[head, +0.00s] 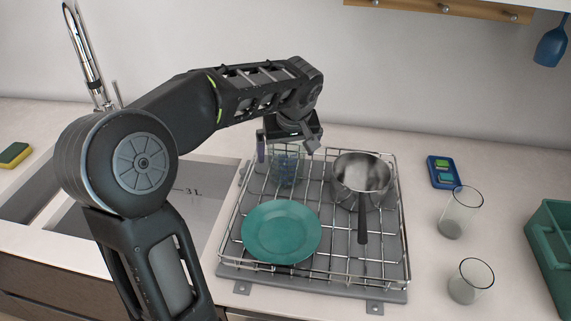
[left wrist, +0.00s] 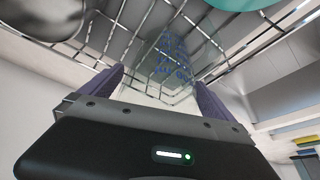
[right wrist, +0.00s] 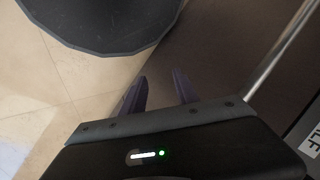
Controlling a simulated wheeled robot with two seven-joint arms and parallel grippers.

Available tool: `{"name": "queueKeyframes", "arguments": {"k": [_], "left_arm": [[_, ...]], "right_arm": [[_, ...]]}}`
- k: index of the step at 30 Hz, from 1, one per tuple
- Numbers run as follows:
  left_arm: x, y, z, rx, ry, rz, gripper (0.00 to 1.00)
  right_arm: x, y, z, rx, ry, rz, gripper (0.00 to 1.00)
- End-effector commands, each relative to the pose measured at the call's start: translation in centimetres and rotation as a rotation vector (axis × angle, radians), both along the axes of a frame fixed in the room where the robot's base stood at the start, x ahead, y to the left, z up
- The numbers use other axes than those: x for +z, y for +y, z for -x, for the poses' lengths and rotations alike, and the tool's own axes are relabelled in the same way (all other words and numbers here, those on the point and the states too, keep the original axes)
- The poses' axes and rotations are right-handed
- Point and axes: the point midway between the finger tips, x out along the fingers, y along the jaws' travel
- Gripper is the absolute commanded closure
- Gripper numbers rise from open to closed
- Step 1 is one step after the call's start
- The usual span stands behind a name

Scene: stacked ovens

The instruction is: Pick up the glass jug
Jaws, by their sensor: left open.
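The glass jug (head: 287,170) is clear with blue markings. It stands in the back left of the wire dish rack, partly hidden by my left gripper. My left gripper (head: 286,153) is over the jug, open, with one purple finger seen at the jug's left. In the left wrist view the blue-marked jug (left wrist: 172,62) shows beyond and between the spread fingers of my left gripper (left wrist: 160,80). I cannot tell whether they touch it. My right gripper (right wrist: 160,85) is open and empty, low down away from the counter.
The wire rack (head: 230,225) also holds a teal plate (head: 281,231) in front of the jug and a steel pot (head: 362,178) to its right. Two glasses (head: 461,211) and (head: 470,281), a blue sponge tray (head: 443,172) and a green crate (head: 552,235) stand right. A sink (head: 195,195) is left.

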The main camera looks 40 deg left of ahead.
Motion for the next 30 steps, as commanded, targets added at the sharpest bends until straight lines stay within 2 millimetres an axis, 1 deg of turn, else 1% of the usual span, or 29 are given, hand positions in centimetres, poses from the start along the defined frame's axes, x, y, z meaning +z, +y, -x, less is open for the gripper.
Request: {"name": "queueKeyframes", "arguments": {"k": [14,30], "left_arm": [[0.07,0.01,0.00,0.000,-0.001,-0.001,0.00],[0.06,0.00,0.01,0.000,-0.001,-0.001,0.44]], "right_arm": [[-0.01,-0.01,0.00,0.000,0.000,0.000,0.64],[-0.01,-0.01,0.00,0.000,0.000,0.000,0.64]]}}
